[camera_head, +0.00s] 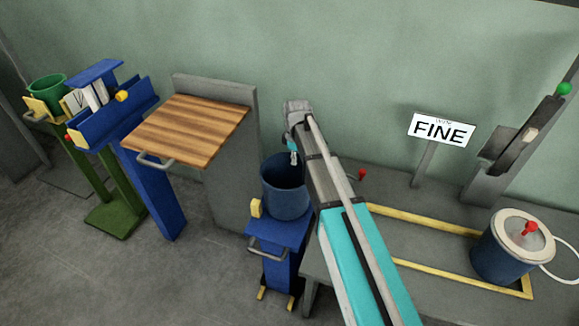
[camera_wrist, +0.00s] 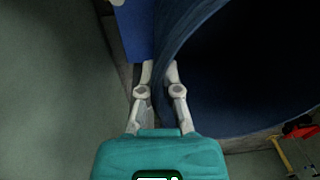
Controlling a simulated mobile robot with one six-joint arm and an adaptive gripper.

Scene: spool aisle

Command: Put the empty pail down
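The blue pail (camera_head: 286,203) is upright at the top of a blue stand (camera_head: 275,232) in the head view. I cannot tell whether its base touches the stand. Its dark inside shows, with no contents visible. My gripper (camera_head: 293,157) points down at the pail's far rim, partly hidden. In the wrist view the pail's wall (camera_wrist: 190,30) passes between the fingers of my gripper (camera_wrist: 159,70).
A wooden board (camera_head: 188,128) stands to the left, then a blue post (camera_head: 150,190) and a green pail (camera_head: 48,92).

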